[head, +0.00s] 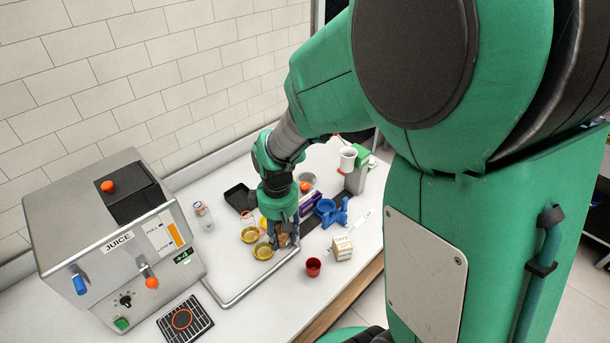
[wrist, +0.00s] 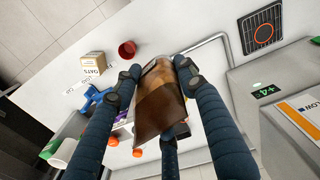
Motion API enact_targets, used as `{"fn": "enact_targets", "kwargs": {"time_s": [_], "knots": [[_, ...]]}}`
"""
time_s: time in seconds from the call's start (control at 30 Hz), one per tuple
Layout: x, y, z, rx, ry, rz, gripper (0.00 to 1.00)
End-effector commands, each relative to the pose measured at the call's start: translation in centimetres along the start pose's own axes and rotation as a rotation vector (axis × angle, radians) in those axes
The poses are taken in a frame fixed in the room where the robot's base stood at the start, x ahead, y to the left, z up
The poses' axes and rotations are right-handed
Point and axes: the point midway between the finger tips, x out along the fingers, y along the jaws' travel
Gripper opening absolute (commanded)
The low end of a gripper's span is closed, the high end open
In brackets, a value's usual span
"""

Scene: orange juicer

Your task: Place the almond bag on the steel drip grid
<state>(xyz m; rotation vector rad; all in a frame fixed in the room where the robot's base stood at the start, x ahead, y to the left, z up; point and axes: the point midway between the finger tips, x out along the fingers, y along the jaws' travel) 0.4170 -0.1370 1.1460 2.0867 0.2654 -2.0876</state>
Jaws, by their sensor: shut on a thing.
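The almond bag (wrist: 158,100) is a brown, glossy pouch held between the fingers of my gripper (wrist: 155,75) in the wrist view. In the head view my gripper (head: 284,232) is above the counter right of the yellow dishes, and the bag (head: 284,240) shows as a small brown patch at its fingertips. The steel drip grid (head: 190,327) is a dark slatted plate with an orange ring on it, in front of the juicer. It shows at the upper right of the wrist view (wrist: 251,47), apart from the bag.
The juicer (head: 100,240) stands at the left. A bent metal rail (head: 246,290) lies between my gripper and the grid. The front counter is fairly clear.

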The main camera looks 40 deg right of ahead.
Motion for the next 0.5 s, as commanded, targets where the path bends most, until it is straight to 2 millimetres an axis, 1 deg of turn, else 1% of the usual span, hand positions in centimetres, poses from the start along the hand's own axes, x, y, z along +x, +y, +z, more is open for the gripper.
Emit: {"fn": "enact_targets", "kwargs": {"time_s": [0.17,0.5], "knots": [[-0.8,2.2,-1.9,-0.041,0.0,0.0,0.14],[-2.4,8.5,-7.0,-0.164,0.0,0.0,0.14]]}}
